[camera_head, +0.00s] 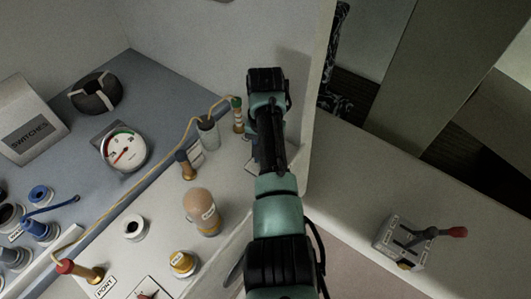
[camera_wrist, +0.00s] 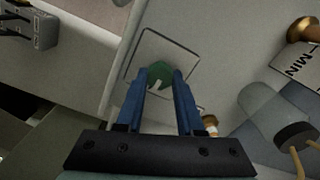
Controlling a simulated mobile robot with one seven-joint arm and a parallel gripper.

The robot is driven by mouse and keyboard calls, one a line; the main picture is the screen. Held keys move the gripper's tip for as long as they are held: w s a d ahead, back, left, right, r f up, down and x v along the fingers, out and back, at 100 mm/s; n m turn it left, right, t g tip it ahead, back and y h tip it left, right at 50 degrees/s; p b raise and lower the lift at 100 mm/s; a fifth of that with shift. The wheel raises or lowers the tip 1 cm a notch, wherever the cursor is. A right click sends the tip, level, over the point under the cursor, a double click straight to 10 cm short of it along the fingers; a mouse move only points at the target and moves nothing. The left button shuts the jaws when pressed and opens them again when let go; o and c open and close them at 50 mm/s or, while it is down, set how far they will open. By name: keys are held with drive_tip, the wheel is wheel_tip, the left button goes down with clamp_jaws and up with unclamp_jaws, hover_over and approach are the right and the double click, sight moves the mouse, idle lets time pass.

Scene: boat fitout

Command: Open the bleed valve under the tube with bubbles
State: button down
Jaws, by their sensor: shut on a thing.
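In the wrist view my gripper (camera_wrist: 164,82) has its two blue fingers shut on a small green knob (camera_wrist: 158,73). The knob sits on a square outlined plate (camera_wrist: 182,54) on a pale panel. A pale notch or mark shows on the knob between the fingers. In the head view my arm hides the fingertips and the green knob. An amber cylinder with a white label (camera_head: 198,205) stands left of my arm. A grey cylinder (camera_head: 208,133) stands farther back. I cannot make out bubbles in either one.
A red-and-brass handle (camera_head: 80,270) and a brass cap (camera_head: 182,263) stand on the panel, left of my arm. A round gauge (camera_head: 124,151) is farther left. A lever box with a red knob (camera_head: 400,242) is at right. A brass fitting (camera_wrist: 209,122) lies close to my right finger.

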drive_tip(key=shift+w+r, duration=0.1)
drive_tip(key=c, duration=0.5)
unclamp_jaws()
wheel_tip(320, 180, up, 8)
drive_tip(key=b, duration=0.3)
drive_tip(key=shift+r+p, duration=2.45)
